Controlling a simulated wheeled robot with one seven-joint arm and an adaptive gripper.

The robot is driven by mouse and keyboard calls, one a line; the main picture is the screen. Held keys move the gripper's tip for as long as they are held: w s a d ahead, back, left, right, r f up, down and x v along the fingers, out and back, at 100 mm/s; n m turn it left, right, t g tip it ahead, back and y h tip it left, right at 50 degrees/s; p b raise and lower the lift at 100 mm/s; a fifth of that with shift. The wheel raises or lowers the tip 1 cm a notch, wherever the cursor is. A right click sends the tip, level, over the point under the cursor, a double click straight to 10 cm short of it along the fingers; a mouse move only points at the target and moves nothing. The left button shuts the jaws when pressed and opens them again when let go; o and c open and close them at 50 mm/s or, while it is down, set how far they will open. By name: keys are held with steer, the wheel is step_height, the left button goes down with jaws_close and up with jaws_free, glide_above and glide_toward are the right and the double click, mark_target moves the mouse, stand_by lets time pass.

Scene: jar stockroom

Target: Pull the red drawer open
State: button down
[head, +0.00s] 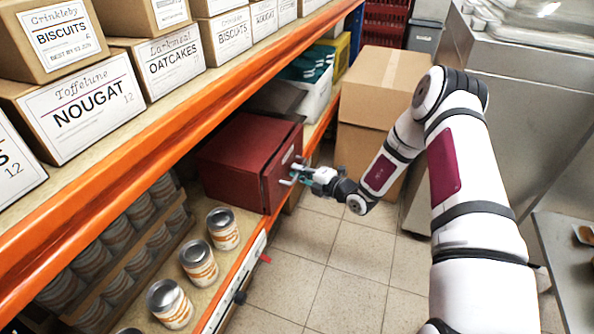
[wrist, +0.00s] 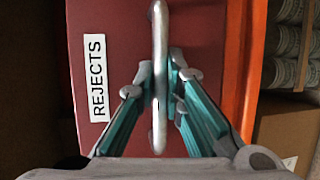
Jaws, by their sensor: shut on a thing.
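The red drawer box (head: 238,158) sits on the lower shelf, with its front facing the aisle. In the wrist view the red front (wrist: 205,30) carries a white "REJECTS" label (wrist: 95,78) and a metal bar handle (wrist: 159,40). My gripper (head: 297,174) is at the drawer front. In the wrist view its teal fingers (wrist: 161,88) are closed on the handle from both sides.
Several cans (head: 198,262) stand on the shelf in front of the drawer box. A white bin (head: 312,92) is behind it. Stacked cardboard boxes (head: 384,80) stand beyond my gripper. The tiled floor (head: 335,262) of the aisle is clear.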

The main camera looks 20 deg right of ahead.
steer(key=s+d+p, duration=0.2)
steer(key=s+d, duration=0.7)
steer(key=d, duration=0.4)
steer(key=shift+s, duration=0.25)
steer(key=c, duration=1.7)
jaws_free()
steer(key=shift+o, duration=0.2)
steer(key=v, duration=1.2)
steer(key=shift+d, duration=0.1)
steer(key=shift+w+r, duration=0.1)
